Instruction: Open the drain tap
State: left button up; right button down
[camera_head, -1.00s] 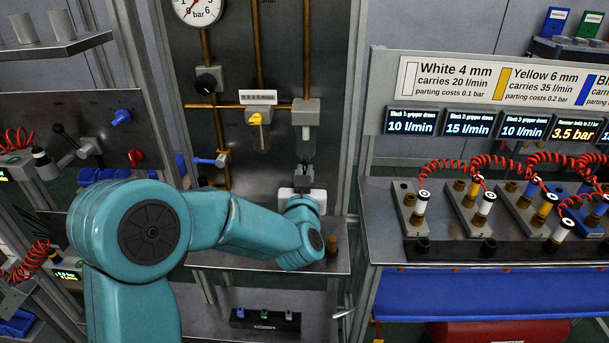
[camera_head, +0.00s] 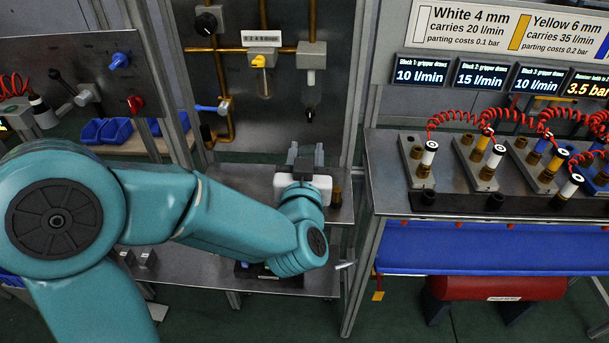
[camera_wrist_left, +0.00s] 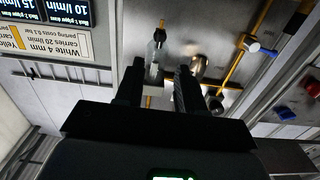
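No readable label marks the drain tap. A grey block (camera_head: 312,56) on the pipe panel has a small dark knob (camera_head: 310,115) below it. A blue lever (camera_head: 213,108) sits on the brass pipe to the left, and a yellow handle (camera_head: 260,61) is between them. My left gripper (camera_head: 305,155) is below the knob, apart from it, with fingers spread and nothing between them. In the left wrist view, a clear, bowl-like part (camera_wrist_left: 155,52) shows beyond the open fingers, and the blue lever (camera_wrist_left: 258,47) is to the right. My right gripper is out of view.
At the right, a bench (camera_head: 388,176) carries blocks with red coiled hoses. A frame post (camera_head: 357,110) stands between panel and bench.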

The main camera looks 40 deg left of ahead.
pick_arm(q)
jog(key=b+v, duration=0.2)
jog(key=v, duration=0.3)
jog(key=shift+s, duration=0.1)
dwell(0.3)
